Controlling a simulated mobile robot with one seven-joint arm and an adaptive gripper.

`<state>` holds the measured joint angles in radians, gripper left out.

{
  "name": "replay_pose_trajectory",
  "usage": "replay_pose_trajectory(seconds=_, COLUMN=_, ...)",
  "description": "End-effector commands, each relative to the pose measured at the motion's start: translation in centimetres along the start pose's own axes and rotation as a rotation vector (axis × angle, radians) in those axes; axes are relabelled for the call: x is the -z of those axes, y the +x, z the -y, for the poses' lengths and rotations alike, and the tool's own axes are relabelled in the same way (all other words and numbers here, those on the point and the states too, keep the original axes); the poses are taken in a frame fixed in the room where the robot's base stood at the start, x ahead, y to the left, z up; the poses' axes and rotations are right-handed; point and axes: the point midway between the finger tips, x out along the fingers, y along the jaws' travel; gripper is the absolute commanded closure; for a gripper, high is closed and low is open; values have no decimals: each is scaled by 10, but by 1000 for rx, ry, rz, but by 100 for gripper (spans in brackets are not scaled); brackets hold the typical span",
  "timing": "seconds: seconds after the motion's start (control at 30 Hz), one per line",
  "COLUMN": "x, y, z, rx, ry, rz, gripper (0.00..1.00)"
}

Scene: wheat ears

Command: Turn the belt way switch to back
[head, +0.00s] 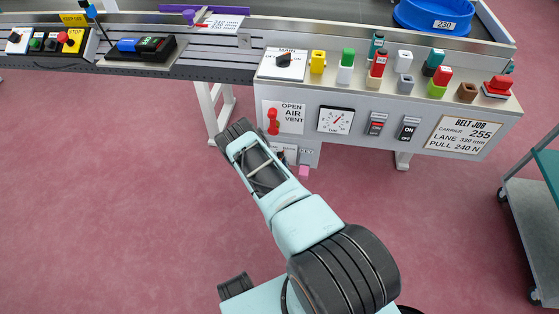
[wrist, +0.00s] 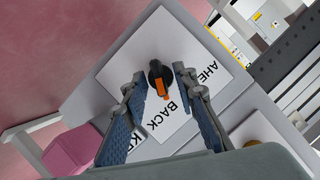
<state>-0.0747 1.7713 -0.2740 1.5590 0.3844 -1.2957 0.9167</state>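The belt way switch (wrist: 156,72) is a black knob with an orange pointer on a white label plate (wrist: 193,52). In the wrist view the pointer runs downward and ends close beside the word BACK; part of AHEAD shows to the right. My gripper (wrist: 160,80) is open, its blue-padded fingers on either side of the knob, with a gap visible at both sides. In the head view the switch is hidden behind my arm, and my fingers cannot be made out.
The control box (head: 355,93) has a red lever (head: 272,121), a gauge (head: 336,121) and two rocker switches close by. A pink block (head: 304,172) is below the box; it also shows in the wrist view (wrist: 73,149). A cart (head: 530,215) stands at the right.

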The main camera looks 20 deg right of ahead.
Motion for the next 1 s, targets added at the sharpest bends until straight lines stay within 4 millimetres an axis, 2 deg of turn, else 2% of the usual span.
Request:
replay_pose_trajectory(seconds=0.23, x=13, y=-4, z=9, rx=0, ry=0, rz=-2, gripper=74)
replay_pose_trajectory(seconds=0.7, x=69, y=-28, z=45, rx=0, ry=1, rz=-1, gripper=74)
replay_pose_trajectory(seconds=1.0, x=79, y=-33, z=52, rx=0, ry=0, rz=0, gripper=74)
